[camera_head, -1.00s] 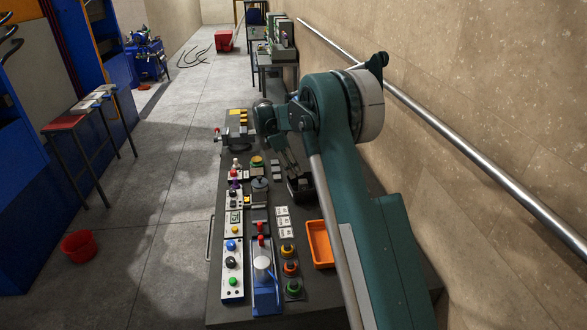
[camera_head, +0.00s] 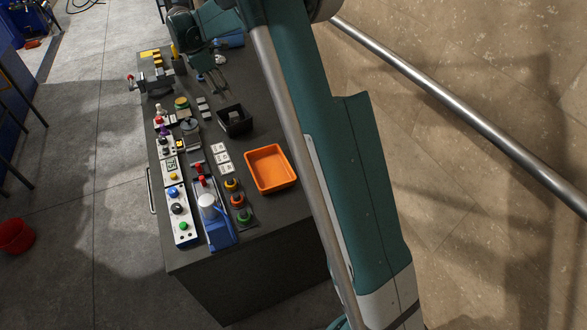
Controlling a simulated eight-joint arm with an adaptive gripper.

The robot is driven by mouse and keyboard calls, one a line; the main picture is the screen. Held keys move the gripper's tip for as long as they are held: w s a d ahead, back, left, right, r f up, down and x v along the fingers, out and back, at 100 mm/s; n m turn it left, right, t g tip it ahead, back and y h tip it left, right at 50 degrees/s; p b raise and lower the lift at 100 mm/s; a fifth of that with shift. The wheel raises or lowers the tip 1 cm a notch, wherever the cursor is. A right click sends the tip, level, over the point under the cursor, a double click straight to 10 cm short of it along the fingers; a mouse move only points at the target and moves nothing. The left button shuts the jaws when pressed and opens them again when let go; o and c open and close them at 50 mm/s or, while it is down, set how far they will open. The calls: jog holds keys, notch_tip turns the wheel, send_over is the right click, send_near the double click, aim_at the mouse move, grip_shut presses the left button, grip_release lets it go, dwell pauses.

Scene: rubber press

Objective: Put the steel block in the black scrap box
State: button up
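The black scrap box (camera_head: 247,127) stands on the dark bench, behind the orange tray. A small grey block (camera_head: 236,117), which looks like the steel block, lies inside it. My gripper (camera_head: 212,84) is beyond the box at the far part of the bench, clear of it. Its fingers are small and dark against the bench, so I cannot tell whether they are open or shut. I see nothing held between them.
An orange tray (camera_head: 270,168) is in front of the box. Several small grey blocks (camera_head: 204,107) lie left of it, with white labelled tiles (camera_head: 221,158) nearer. A vise (camera_head: 158,82) is at the far left.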

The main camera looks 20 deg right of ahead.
jog(key=s+d+r+m+t+y, duration=0.1)
jog(key=s+r+m, duration=0.3)
jog(key=s, duration=0.5)
jog(key=s+d+r+m+t, duration=0.1)
jog(key=s+r, duration=0.5)
jog(key=s, duration=0.3)
jog(key=s+d+r+m+t+y, duration=0.1)
jog(key=s+d+r+m, duration=0.3)
jog(key=s, duration=0.6)
jog(key=s+a+f+m+t+y, duration=0.1)
jog(key=s+f+m, duration=0.2)
jog(key=s, duration=1)
jog(key=s+a+f+m+t, duration=0.1)
jog(key=s+f+m+t, duration=0.1)
jog(key=s, duration=1.1)
jog(key=shift+s+f+m+y, duration=0.25)
jog(key=shift+f+m+y, duration=0.15)
jog(key=shift+f+m, duration=0.4)
jog(key=shift+a, duration=0.1)
